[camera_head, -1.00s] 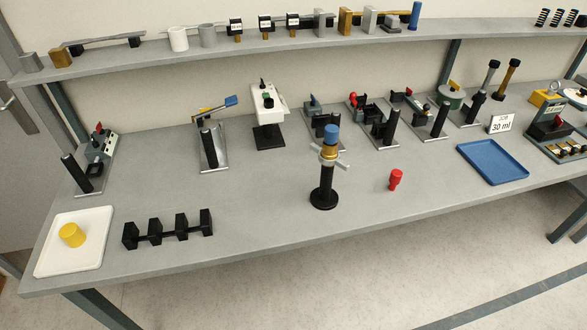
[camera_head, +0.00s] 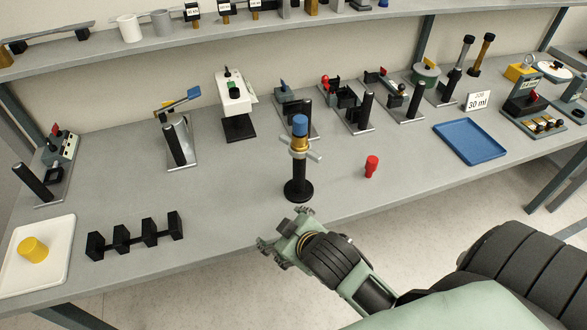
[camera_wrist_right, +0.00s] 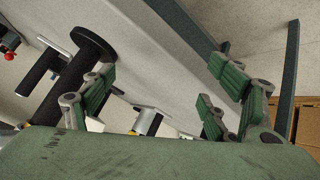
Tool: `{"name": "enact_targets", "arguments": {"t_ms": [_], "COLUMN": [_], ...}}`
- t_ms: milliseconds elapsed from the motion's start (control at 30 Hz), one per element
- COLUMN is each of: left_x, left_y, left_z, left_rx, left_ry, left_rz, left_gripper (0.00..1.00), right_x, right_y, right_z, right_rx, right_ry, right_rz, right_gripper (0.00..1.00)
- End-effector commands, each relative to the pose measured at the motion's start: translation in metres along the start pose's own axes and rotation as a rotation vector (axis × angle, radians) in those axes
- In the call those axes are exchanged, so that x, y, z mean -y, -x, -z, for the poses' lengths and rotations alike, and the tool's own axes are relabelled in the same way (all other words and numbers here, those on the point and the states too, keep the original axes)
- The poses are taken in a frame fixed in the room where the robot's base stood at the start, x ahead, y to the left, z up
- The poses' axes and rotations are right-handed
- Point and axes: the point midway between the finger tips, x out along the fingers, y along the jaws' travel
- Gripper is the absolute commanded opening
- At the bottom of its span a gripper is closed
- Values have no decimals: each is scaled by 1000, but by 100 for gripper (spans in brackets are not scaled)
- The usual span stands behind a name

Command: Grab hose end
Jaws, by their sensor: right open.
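No thing here is plainly a hose end. A black stand (camera_head: 299,187) near the table's front edge is upright and carries a brass collar, a silver cross handle (camera_head: 303,153) and a blue top (camera_head: 300,125). My right gripper (camera_head: 284,229) is at the table's front edge, just nearer the camera than the stand's base and apart from it. Its green-padded fingers are spread and empty in the right wrist view (camera_wrist_right: 160,98). A black disc base with a post (camera_wrist_right: 93,43) shows there at the upper left. My left gripper is out of view.
A red piece (camera_head: 372,166) stands right of the stand. A blue tray (camera_head: 470,141) lies farther right. A black slotted rack (camera_head: 135,238) and a white tray (camera_head: 60,250) with a yellow cylinder (camera_head: 33,250) are at left. Several fixtures line the back, below a loaded shelf (camera_head: 180,50).

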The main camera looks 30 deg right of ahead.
Motion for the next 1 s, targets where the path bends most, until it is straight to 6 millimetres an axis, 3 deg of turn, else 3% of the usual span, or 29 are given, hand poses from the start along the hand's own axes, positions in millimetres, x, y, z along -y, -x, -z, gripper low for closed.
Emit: {"name": "enact_targets", "arguments": {"t_ms": [167,267,400,533,600,700,800,900,933,1000], "left_x": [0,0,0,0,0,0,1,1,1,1], "left_y": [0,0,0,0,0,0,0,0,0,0], "left_z": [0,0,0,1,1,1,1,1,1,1], "left_rx": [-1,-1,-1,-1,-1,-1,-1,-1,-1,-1], "left_ry": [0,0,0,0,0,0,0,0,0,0], "left_rz": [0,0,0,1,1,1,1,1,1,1], "left_gripper": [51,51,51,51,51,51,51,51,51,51], "right_x": [-31,-49,-61,-38,-15,24,59,78,80,73], "right_y": [-4,5,49,109,138,168,177,165,158,136], "right_z": [79,141,252,329,354,366,356,329,319,294], "right_rx": [-238,-422,-775,-1103,-1265,-1479,-1664,-1818,1777,1584], "right_ry": [169,312,635,998,1207,1530,1877,2252,-2264,-2169], "right_rz": [-130,-238,-463,-689,-804,-953,-1066,-1121,1070,885], "right_gripper": [80,80,80,80,80,80,80,80,80,80]}}
